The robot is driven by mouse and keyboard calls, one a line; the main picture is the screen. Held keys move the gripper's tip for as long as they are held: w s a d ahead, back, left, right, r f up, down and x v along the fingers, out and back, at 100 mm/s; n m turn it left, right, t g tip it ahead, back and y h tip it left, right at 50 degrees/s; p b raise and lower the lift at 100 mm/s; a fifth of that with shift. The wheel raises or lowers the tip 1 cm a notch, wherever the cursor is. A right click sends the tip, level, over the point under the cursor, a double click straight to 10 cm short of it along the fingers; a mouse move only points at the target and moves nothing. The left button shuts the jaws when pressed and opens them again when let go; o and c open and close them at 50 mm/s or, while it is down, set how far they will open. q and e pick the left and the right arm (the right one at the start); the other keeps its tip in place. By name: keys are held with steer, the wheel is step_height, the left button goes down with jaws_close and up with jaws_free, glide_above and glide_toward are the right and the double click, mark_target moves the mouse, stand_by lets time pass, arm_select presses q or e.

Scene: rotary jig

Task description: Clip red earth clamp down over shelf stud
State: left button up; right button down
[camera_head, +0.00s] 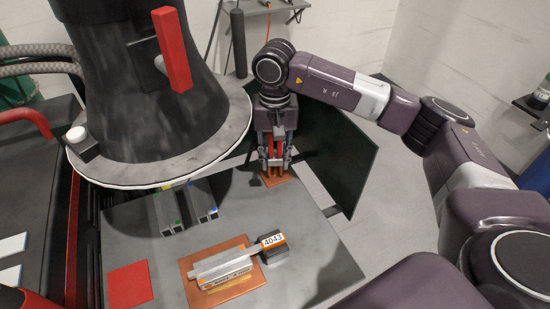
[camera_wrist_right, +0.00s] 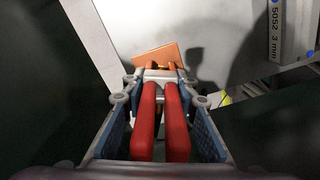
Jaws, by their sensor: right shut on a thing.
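In the right wrist view, the clamp's two red handles (camera_wrist_right: 175,125) lie side by side between the blue-padded fingers of the right gripper (camera_wrist_right: 160,82). The clamp's far end points at an orange-brown plate (camera_wrist_right: 156,56), also seen below the gripper in the head view (camera_head: 284,181). I cannot tell whether the clamp touches that plate. I cannot make out the shelf stud. My left gripper is not in view.
A large dark rotary column with a round flange (camera_head: 220,153) stands close on the left. The dark green panel (camera_head: 340,160) stands right of my gripper. The grey table (camera_head: 325,255) holds a copper plate (camera_head: 262,283), metal bars and a red square (camera_head: 130,286).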

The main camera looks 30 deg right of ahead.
steer(key=shift+f+b, duration=0.45)
steer(key=shift+f, duration=0.05)
steer(key=c, duration=1.5)
jaws_free()
steer(key=shift+o, duration=0.2)
step_height(320, 180, up, 12)
steer(key=shift+r, duration=0.1)
steer(key=shift+a, duration=0.1)
